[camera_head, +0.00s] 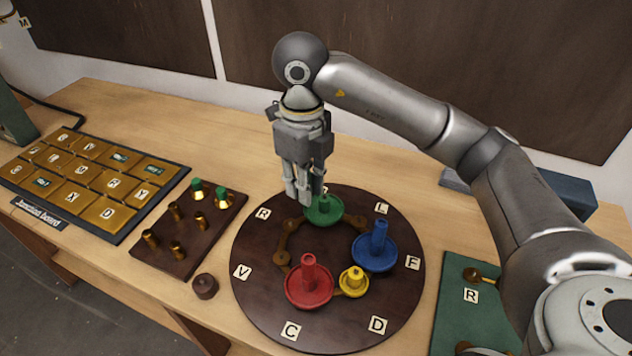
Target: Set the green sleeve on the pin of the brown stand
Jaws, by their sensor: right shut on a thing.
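A green flanged piece (324,209), which looks like the green sleeve, is at the back of the dark round board (254,292). My right gripper (305,196) points down at its short upright neck, with the fingertips close together there. The jaws are shut, apparently on this green piece; the fingers hide the exact contact. I cannot tell whether the piece touches the board. A small round brown piece (205,286) stands left of the board and may be the brown stand; no pin is clear on it. My left gripper is out of view.
Red (308,286), blue (375,248) and yellow (353,281) flanged pieces stand on the round board near brown links (283,258). A brown block (165,256) holds brass pegs, two green-topped. A lettered junction board (115,237) lies left, a green panel (452,318) right.

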